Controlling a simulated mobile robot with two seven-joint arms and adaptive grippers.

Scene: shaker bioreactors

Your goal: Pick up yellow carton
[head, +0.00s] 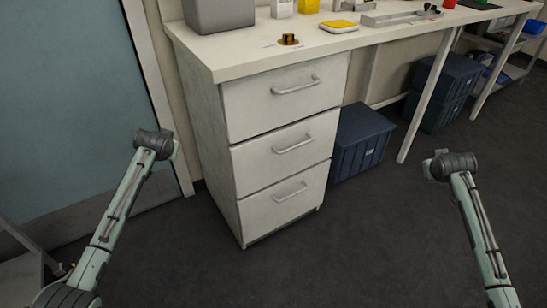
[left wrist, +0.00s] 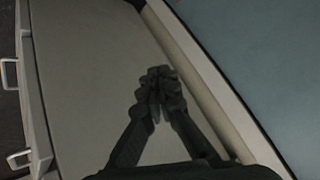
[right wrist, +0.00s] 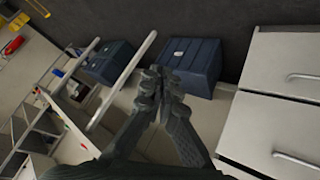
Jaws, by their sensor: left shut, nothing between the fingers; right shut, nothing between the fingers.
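A yellow carton (head: 308,5) stands on the white bench at the top edge of the head view, with its upper part cut off. A flat yellow-and-white item (head: 339,26) lies on the bench nearer the front edge. My left gripper (left wrist: 156,74) is shut and empty in the left wrist view, seen against the side of the drawer cabinet. My right gripper (right wrist: 157,74) is shut and empty in the right wrist view. Both arms are in front of and below the bench top, well apart from the carton. The head view does not show either gripper's fingers clearly.
The white bench (head: 240,60) has a drawer cabinet (head: 285,148) beneath its left end. A grey box (head: 222,14), white cartons and a small brown-black item (head: 289,39) stand on top. Dark blue bins (head: 362,140) sit below. A blue-grey door (head: 75,100) is at left; the floor in front is clear.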

